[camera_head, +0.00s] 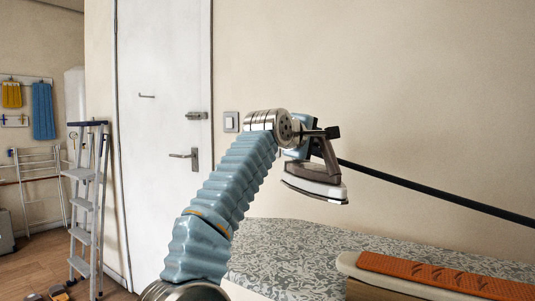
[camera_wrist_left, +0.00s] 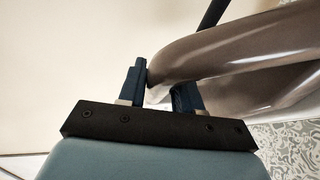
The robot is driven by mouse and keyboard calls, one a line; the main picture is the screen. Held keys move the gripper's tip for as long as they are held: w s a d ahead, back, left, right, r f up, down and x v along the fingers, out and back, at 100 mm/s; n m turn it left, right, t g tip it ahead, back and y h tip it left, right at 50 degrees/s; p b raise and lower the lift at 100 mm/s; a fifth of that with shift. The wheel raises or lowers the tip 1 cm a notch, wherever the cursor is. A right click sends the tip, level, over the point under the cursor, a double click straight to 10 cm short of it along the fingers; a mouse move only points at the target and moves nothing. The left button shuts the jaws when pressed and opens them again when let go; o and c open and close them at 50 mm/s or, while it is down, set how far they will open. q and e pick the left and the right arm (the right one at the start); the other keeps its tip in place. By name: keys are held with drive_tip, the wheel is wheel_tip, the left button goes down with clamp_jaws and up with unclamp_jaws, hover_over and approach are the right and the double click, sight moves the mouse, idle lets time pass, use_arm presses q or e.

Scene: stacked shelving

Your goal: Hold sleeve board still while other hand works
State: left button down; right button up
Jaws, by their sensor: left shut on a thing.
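My left gripper (camera_head: 318,133) is shut on the handle of a grey-brown and white iron (camera_head: 313,186). It holds the iron in the air above the patterned surface. In the left wrist view the two dark blue fingers (camera_wrist_left: 163,88) close around the glossy brown handle (camera_wrist_left: 235,50). The sleeve board (camera_head: 347,262) has a pale padded edge and stands at the lower right, cut off by the frame. An orange patterned cloth (camera_head: 440,277) lies along its top. The iron is apart from the board, up and to its left. My right gripper is not in view.
A grey-and-white patterned surface (camera_head: 275,250) lies below the iron, largely bare. A dark cord or bar (camera_head: 430,187) runs from near the iron to the right. A white door (camera_head: 160,120), a stepladder (camera_head: 85,205) and a drying rack (camera_head: 40,180) stand to the left.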

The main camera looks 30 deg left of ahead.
use_arm(q)
drive_tip(key=s+d+r+m+h, duration=0.1)
drive_tip(key=s+d, duration=0.3)
drive_tip(key=d, duration=0.6)
drive_tip(key=s+d+r+m+g+h, duration=0.1)
drive_tip(key=s+d+r+m+h, duration=0.1)
drive_tip(key=d, duration=0.7)
drive_tip(key=s+d+r+m+g+h, duration=0.1)
drive_tip(key=s+d+r+h, duration=0.3)
drive_tip(key=d, duration=0.6)
drive_tip(key=shift+s+d+r+m+h, duration=0.15)
drive_tip(key=shift+s+d+m+h, duration=0.15)
drive_tip(key=shift+s+m, duration=0.45)
drive_tip(key=shift+s+d+f, duration=0.1)
drive_tip(key=shift+s+f, duration=0.05)
drive_tip(key=shift+f, duration=2.25)
